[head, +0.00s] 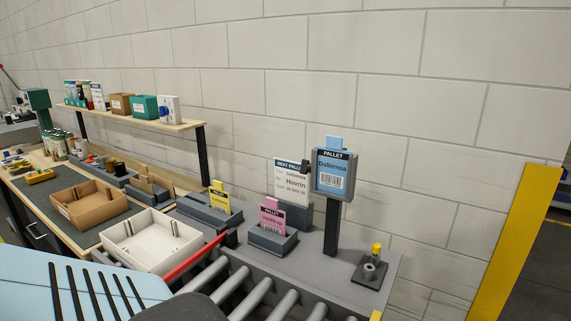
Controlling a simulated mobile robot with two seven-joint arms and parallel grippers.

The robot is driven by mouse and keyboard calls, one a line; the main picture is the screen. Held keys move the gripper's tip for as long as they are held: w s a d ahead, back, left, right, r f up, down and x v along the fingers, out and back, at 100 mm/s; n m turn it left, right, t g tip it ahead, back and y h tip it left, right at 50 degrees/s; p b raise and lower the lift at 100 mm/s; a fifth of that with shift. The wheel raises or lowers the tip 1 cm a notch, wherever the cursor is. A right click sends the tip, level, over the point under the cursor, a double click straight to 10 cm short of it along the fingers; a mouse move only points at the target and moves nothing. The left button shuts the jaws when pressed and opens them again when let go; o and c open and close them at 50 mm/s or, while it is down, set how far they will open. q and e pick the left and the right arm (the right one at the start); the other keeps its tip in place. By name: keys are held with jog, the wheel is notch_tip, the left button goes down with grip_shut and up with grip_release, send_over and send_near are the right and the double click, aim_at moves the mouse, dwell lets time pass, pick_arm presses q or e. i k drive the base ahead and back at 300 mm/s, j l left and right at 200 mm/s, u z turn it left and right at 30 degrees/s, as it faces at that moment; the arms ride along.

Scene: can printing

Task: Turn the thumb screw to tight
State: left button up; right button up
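No part that I can clearly tell as the thumb screw shows. A small dark fixture (370,271) with a yellow-topped post (376,249) and a round grey part stands at the right end of the grey bench. It is too small to tell whether it carries a screw or how tight one is. A white box with a blue knob (166,110) stands at the right end of the wall shelf. Neither of my grippers is in view.
A roller conveyor (262,294) with a red bar (195,258) runs along the front. Behind it stand a pallet sign (333,172) on a post and several card holders. A white tray (150,263) and cardboard box (91,208) sit left. A yellow post (515,240) stands right.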

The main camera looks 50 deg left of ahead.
aim_at(305, 167)
jog(key=k+j, duration=0.1)
jog(key=j, duration=0.35)
jog(key=k+j, duration=0.15)
jog(key=j, duration=0.3)
jog(key=k+j, duration=0.1)
jog(key=j, duration=0.4)
jog(key=k+j, duration=0.1)
jog(key=j, duration=0.35)
jog(key=k+j, duration=0.1)
jog(key=j, duration=0.35)
jog(key=k+j, duration=0.15)
jog(key=j, duration=0.3)
